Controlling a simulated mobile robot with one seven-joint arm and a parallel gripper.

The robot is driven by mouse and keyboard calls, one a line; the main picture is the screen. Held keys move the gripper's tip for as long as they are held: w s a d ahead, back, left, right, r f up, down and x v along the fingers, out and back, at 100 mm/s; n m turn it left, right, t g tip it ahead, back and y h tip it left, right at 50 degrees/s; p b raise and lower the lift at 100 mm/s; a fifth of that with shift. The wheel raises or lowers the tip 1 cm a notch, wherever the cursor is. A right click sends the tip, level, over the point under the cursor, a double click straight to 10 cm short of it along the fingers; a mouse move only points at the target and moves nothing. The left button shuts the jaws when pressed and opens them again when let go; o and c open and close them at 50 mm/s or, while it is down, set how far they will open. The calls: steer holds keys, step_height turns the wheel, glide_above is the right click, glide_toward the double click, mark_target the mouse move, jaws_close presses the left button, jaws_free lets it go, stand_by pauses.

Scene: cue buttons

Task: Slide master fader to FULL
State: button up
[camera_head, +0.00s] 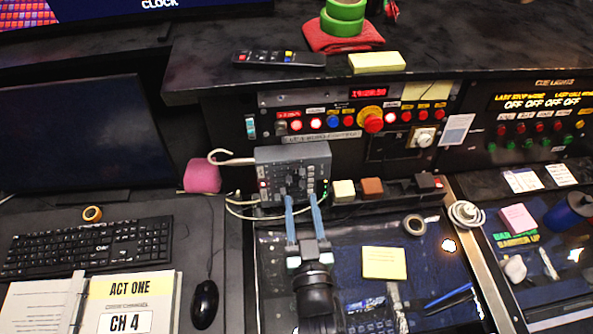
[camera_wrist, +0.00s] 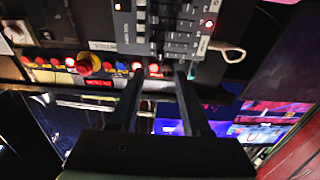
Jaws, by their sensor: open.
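The grey control box (camera_head: 293,165) stands on the desk below the button panel, with dark sliders, small knobs and several lit lamps on its face. It also fills the top of the wrist view (camera_wrist: 165,28), where rows of slider caps show. I cannot tell which slider is the master fader, and its label is unreadable. My gripper (camera_head: 302,200) is in front of the box's lower part, its two long fingers apart and pointing at it. In the wrist view my gripper (camera_wrist: 159,72) has nothing between its fingertips. Contact with the box is not clear.
A white hook (camera_head: 232,159) and cable lie beside the box's left side. Cream (camera_head: 344,190) and brown blocks (camera_head: 372,187) stand close to its right. The button panel (camera_head: 355,115) is behind. A keyboard (camera_head: 88,247), mouse (camera_head: 204,304) and open binder (camera_head: 125,300) lie left.

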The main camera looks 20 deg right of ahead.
mark_target(296, 171)
steer(key=p+x, duration=0.1)
steer(key=x, duration=0.6)
steer(key=shift+w+p, duration=0.25)
steer(key=shift+p, duration=0.05)
steer(key=shift+c, duration=0.3)
jaws_close()
stand_by(0.8)
